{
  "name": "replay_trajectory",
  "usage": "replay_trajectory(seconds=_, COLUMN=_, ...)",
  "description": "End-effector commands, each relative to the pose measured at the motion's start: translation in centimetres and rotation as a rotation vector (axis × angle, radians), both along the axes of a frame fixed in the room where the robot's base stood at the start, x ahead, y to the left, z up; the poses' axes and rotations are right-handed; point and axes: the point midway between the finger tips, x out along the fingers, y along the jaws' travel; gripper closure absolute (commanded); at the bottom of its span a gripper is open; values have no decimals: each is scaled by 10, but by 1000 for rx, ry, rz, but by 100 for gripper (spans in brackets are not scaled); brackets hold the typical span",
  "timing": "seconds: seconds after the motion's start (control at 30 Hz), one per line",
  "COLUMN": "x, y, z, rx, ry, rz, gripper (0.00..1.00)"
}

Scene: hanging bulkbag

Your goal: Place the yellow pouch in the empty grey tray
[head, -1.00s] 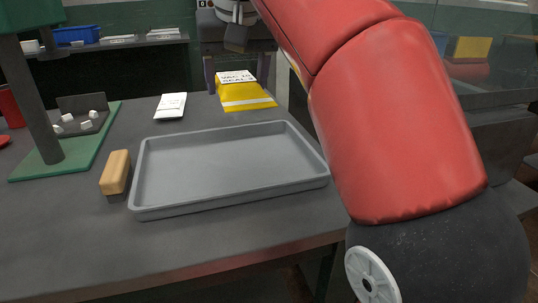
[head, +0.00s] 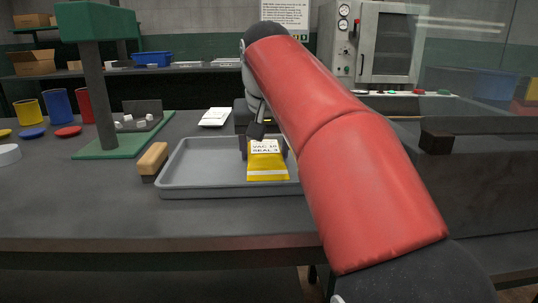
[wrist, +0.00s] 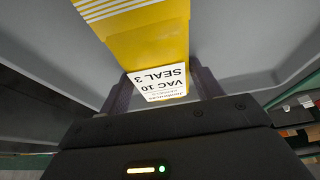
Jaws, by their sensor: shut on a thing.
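The yellow pouch (head: 268,172) has a white label reading "VAC 10 SEAL 3" and a pale stripe. My gripper (head: 264,149) is shut on its labelled end, with one finger on each side. In the wrist view the pouch (wrist: 135,38) extends away from my gripper (wrist: 160,88), with grey tray surface behind it. The grey tray (head: 205,191) lies on the dark table, and the pouch is within its outline, towards the right side. I cannot tell whether the pouch touches the tray floor. Nothing else shows in the tray.
A tan-topped block (head: 152,159) stands just left of the tray. A white packet (head: 215,117) lies behind it. A green stand (head: 105,145) and a dark holder with white pieces are further left, with coloured cups beyond. The table's front strip is clear.

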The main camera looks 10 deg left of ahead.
Motion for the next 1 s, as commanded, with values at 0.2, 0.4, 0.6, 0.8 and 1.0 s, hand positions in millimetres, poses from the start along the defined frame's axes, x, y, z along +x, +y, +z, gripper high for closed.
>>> replay_trajectory(seconds=0.2, x=0, y=0, z=0, rx=1, ry=0, rz=0, gripper=64)
replay_trajectory(seconds=0.4, x=0, y=0, z=-1, rx=1, ry=0, rz=0, gripper=17)
replay_trajectory(seconds=0.6, x=0, y=0, z=-1, rx=0, ry=0, rz=0, gripper=13)
replay_trajectory(seconds=0.8, x=-1, y=0, z=6, rx=1, ry=-1, rz=0, gripper=13)
replay_trajectory(seconds=1.0, x=-14, y=-3, z=41, rx=3, ry=-2, rz=0, gripper=13)
